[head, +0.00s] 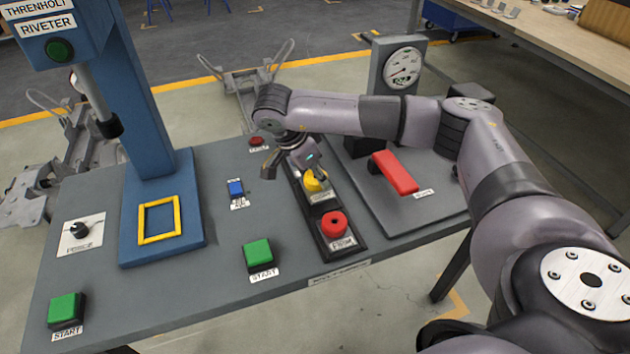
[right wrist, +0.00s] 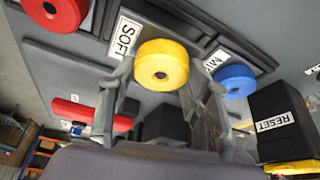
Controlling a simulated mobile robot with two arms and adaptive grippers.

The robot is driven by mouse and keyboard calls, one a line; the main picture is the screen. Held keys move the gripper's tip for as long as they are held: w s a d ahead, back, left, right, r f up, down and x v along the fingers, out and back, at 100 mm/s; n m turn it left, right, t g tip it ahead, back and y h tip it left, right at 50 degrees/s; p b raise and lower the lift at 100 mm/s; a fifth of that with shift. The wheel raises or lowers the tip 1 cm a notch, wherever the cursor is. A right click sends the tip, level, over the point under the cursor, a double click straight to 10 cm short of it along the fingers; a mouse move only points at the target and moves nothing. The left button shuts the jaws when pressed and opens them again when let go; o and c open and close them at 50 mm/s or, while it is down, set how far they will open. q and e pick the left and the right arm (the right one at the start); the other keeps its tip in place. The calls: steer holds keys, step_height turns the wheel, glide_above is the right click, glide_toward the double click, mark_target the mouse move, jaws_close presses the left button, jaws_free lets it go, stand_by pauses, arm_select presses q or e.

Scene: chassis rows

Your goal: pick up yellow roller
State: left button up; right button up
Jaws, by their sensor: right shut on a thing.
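The yellow roller (head: 312,183) is at my right gripper (head: 309,175), over the dark tray (head: 359,243) on the grey bench. In the right wrist view the yellow roller (right wrist: 161,65) sits between the two fingers of the right gripper (right wrist: 160,84), which is shut on it. I cannot tell whether the roller is clear of the tray. The red roller (head: 334,223) stands in the tray's near compartment. A blue roller (right wrist: 237,82) shows in the right wrist view; in the head view my gripper hides it. My left gripper is not in view.
A red lever handle (head: 395,173) and a gauge (head: 402,68) stand right of the tray, close to my arm. A green START button (head: 257,253) and a blue switch (head: 236,188) lie left of it. The blue riveter press (head: 150,100) rises at the left.

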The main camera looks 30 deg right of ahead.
step_height(320, 180, up, 20)
steer(key=p, duration=0.4)
steer(key=shift+r, duration=0.2)
